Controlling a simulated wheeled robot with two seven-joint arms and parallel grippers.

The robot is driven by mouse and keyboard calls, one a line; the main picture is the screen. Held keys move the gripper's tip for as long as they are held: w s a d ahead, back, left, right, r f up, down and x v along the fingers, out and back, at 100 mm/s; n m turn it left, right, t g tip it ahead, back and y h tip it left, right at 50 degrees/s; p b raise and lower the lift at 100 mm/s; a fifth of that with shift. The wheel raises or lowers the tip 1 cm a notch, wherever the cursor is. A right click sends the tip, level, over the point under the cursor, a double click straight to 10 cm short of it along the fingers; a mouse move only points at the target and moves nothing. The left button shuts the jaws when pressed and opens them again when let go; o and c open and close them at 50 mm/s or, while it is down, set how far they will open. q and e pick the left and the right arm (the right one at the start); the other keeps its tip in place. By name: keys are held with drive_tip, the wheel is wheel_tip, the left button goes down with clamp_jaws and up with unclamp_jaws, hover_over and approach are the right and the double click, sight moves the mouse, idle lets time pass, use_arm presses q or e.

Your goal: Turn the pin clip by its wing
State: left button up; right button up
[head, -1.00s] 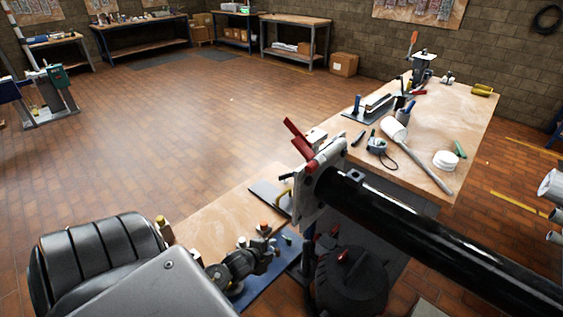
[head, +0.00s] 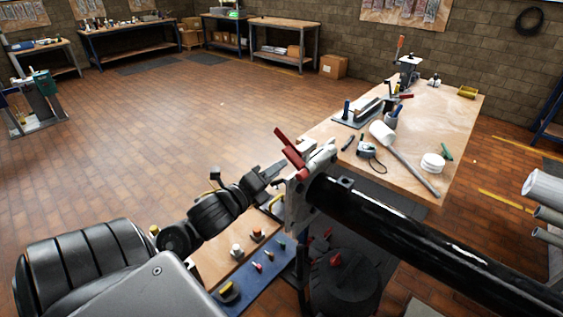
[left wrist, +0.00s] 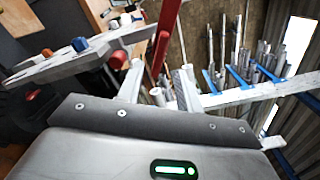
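The black mast (head: 430,235) comes in from the right and ends in a pale flange plate (head: 299,200). A red clip (head: 291,152) with a long wing sticks up and left from the flange's upper side. In the left wrist view the red wing (left wrist: 165,35) appears as a long bar running up between the finger directions. My left gripper (head: 283,171) is just left of the flange, close below the red wing. Its two fingers (left wrist: 158,85) are apart, with nothing visibly clamped; contact with the wing cannot be told. My right gripper is not in view.
A wooden table (head: 425,165) with tools stands behind and right of the mast. A blue mat (head: 262,275) with small knobs lies below my left arm. In the left wrist view, a rack with blue brackets (left wrist: 238,78) and pipes stands behind.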

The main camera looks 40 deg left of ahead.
sight(290, 160)
use_arm(q)
drive_tip(key=shift+w+a+f+b, duration=0.1)
drive_tip(key=shift+w+f+b, duration=0.05)
drive_tip(key=shift+w+b, duration=1)
drive_tip(key=shift+w+f+b, duration=0.1)
drive_tip(key=shift+w+b, duration=0.75)
drive_tip(key=shift+b, duration=0.5)
drive_tip(key=shift+w+r, duration=0.15)
drive_tip(key=shift+w, duration=0.2)
drive_tip(key=shift+w+r, duration=0.1)
drive_tip(key=shift+w, duration=0.8)
clamp_jaws()
